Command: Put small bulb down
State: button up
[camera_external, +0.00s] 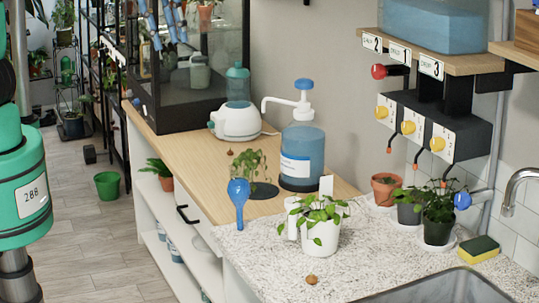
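A small brown bulb-like object (311,280) lies on the speckled stone counter (270,262), in front of the white pot (320,235) with a leafy plant. A second, smaller-looking brown bulb-like object (229,152) lies on the wooden counter (190,150), in front of the white kettle-like appliance (235,121). I cannot tell which of the two is the small bulb. Both rest on their surfaces with nothing touching them. My gripper is not in view.
A blue scoop (239,200) stands near the counter's front edge. A blue pump bottle (303,155) stands behind a small plant on a dark saucer (264,190). Several potted plants and a sponge (478,249) are near the sink (440,288). The stone counter's front left is mostly clear.

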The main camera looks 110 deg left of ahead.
jog(key=s+f+m+t, duration=0.1)
jog(key=s+m, duration=0.3)
jog(key=s, duration=2.6)
jog(key=shift+a+f+t, duration=0.2)
jog(key=shift+a+t, duration=0.15)
jog(key=shift+t, duration=0.35)
jog(key=shift+s, duration=0.1)
notch_tip(320, 180, down, 8)
jog(key=b, duration=0.8)
jog(key=shift+r, duration=0.1)
